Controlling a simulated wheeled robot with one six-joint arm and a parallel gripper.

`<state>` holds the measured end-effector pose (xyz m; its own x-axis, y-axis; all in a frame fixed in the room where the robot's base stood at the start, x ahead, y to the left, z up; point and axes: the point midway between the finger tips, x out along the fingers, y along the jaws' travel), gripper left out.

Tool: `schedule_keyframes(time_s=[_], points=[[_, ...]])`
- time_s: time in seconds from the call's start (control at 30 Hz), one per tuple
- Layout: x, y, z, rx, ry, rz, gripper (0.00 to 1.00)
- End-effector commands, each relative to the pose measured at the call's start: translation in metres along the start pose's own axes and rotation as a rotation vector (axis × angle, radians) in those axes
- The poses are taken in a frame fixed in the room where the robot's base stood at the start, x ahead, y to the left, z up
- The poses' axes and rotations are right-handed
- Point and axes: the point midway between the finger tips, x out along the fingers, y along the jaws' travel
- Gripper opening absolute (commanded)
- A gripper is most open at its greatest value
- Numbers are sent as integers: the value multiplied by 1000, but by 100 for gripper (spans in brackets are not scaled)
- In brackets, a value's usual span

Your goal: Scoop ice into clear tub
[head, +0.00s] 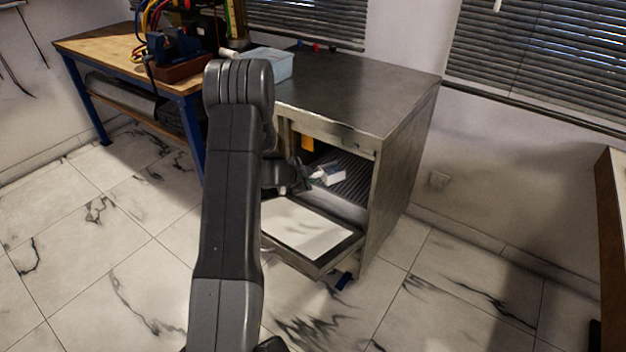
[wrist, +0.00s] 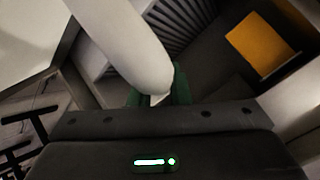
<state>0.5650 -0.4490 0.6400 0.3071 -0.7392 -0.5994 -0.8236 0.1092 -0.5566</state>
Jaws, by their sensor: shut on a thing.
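My gripper (head: 306,179) is at the open front of the metal cabinet and is shut on a white scoop (head: 333,175). The scoop reaches into the cabinet's opening, above a ribbed dark surface. In the wrist view a thick white rounded piece (wrist: 125,40), apparently part of the scoop, runs from the top left down to the green finger pads (wrist: 180,88). A pale bluish, see-through tub (head: 272,63) stands on the cabinet top at its back left, partly hidden by my arm. I cannot make out any ice.
The cabinet (head: 350,90) has its front door (head: 308,232) folded down below the opening. An orange-yellow piece (wrist: 262,45) is inside; it also shows in the head view (head: 307,143). A workbench (head: 105,45) with tools and cables stands at left. The right cabinet top is clear.

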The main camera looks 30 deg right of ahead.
Motion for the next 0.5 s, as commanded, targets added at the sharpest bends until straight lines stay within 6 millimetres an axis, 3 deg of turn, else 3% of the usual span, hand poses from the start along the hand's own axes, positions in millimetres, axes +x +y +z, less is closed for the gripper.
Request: schedule_keyframes(time_s=[0.5], points=[[-70,15,17,-1,0,-2,0]])
